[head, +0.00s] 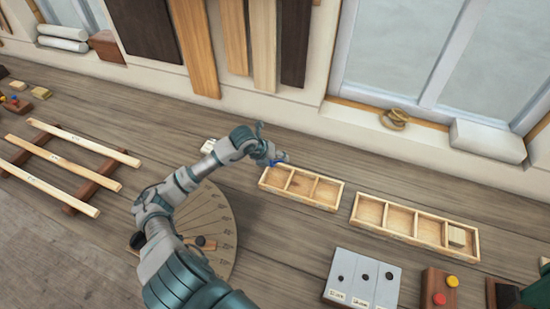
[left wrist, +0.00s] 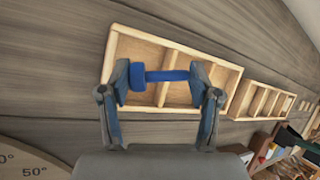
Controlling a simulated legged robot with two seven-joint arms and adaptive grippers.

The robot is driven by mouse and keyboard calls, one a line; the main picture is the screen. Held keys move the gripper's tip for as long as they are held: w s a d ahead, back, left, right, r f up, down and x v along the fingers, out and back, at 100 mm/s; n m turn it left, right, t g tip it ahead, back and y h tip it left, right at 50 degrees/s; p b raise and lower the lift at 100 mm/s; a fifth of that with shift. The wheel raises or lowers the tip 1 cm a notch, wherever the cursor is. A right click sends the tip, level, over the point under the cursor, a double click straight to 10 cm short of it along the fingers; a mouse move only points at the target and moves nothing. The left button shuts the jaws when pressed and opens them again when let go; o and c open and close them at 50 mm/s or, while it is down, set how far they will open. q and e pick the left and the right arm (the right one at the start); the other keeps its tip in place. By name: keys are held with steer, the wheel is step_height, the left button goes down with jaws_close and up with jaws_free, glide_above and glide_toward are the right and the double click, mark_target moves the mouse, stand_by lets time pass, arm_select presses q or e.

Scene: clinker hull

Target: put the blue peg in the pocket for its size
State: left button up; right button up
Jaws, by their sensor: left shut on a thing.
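My left gripper (head: 268,157) is shut on the blue peg (left wrist: 165,76). In the left wrist view the peg lies across between the two fingers, with a thicker head at the left and a thinner shaft to the right. In the head view only a small bit of the blue peg (head: 279,160) shows at the fingertips. The gripper is over the far left end of a wooden tray (head: 317,203) with three compartments, which also shows behind the peg in the left wrist view (left wrist: 108,60). I see no peg in this tray. My right gripper is not seen.
A second divided tray (head: 392,235) stands to the right, with a pale block (head: 457,236) in its right end. A grey plate (head: 362,280) with three holes and labels is in front. A round dial board (head: 215,222) lies under my left arm. Wooden slats (head: 75,145) lie left.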

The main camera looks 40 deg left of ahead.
arm_select(q)
steer(key=o, duration=0.8)
steer(key=v, duration=1.2)
steer(key=shift+f, duration=0.1)
